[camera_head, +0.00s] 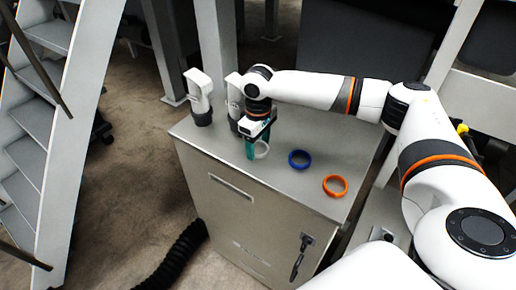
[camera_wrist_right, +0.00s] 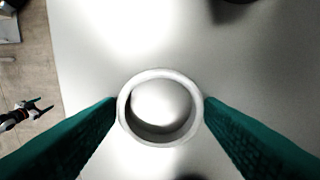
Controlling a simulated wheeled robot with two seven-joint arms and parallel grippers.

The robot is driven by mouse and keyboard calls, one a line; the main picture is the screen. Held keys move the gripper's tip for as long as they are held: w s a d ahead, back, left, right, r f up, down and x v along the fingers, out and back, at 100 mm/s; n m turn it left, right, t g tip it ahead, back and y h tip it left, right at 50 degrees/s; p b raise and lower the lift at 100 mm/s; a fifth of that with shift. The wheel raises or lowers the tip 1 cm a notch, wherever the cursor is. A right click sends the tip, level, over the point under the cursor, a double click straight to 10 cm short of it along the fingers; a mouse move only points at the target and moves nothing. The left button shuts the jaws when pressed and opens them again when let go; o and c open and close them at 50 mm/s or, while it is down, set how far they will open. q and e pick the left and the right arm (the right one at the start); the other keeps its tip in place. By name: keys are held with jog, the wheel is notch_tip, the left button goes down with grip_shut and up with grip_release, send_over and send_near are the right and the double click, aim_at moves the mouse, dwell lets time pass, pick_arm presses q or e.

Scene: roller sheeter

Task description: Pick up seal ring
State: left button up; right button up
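A white ring (camera_head: 261,149), likely the seal ring, is on the grey cabinet top at my right gripper (camera_head: 255,150). In the right wrist view the ring (camera_wrist_right: 122,112) lies between the two teal fingers of the right gripper (camera_wrist_right: 160,103), one on each side. The fingers are apart and very close to the ring's outer edge; I cannot tell whether they touch it. A blue ring (camera_head: 290,158) and an orange ring (camera_head: 325,187) lie farther right. My left gripper (camera_wrist_right: 40,108) shows small in the right wrist view, jaws spread, over the floor. The head view does not show it.
The cabinet top (camera_head: 290,182) is clear around the rings. A white-and-black device (camera_head: 199,92) stands at its back left corner, and a similar one (camera_head: 234,95) is close beside my right gripper. Metal stairs (camera_head: 45,130) stand at left, a black hose (camera_head: 180,255) lies in front.

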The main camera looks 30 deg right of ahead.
jog(key=c, duration=0.6)
jog(key=shift+o, duration=0.2)
jog(key=shift+r, duration=0.1)
jog(key=shift+r, duration=0.35)
notch_tip(320, 180, up, 9)
jog(key=b, duration=0.2)
jog(key=shift+b, duration=0.3)
